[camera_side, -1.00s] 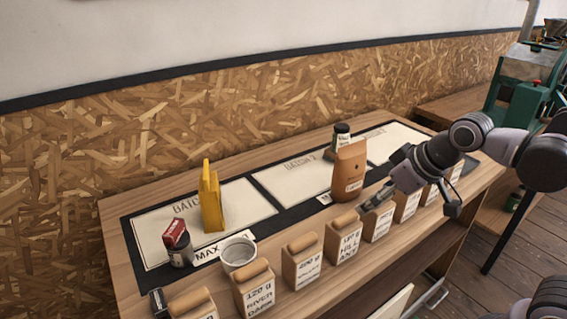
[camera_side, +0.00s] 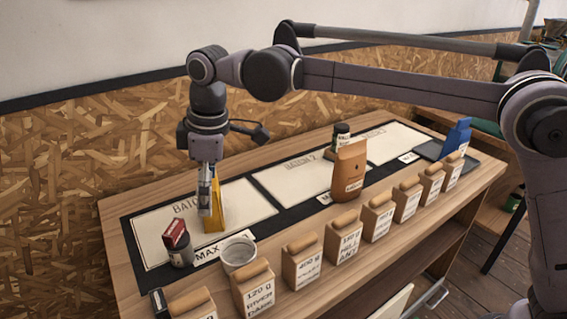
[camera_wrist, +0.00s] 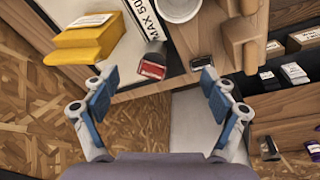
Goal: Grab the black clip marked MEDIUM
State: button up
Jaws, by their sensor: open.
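A small black object (camera_side: 157,303), which looks like a clip, stands at the front left corner of the table in the side view. In the wrist view it appears as a dark piece with a pale face (camera_wrist: 199,62) near the table edge; its marking is not legible.
A yellow bag (camera_side: 217,205) stands beside my gripper. A dark jar with a red top (camera_side: 178,245) and a pale round cup (camera_side: 239,253) stand near the clip. Several labelled tan bags line the front edge. A brown bag (camera_side: 349,170) stands mid-table; a blue bag (camera_side: 457,136) stands far right.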

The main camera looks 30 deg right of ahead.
jog(key=a+f+n+g, duration=0.1)
jog(key=a+f+n, duration=0.25)
jog(key=a, duration=0.55)
jog(key=n+h, duration=0.1)
jog(key=n, duration=0.1)
send_near(158, 300)
jog(key=shift+m+g, duration=0.25)
jog(key=shift+g, duration=0.05)
jog(key=f, duration=0.9)
jog(key=shift+w+f, duration=0.15)
jog(key=shift+w, duration=0.1)
jog(key=c, duration=0.9)
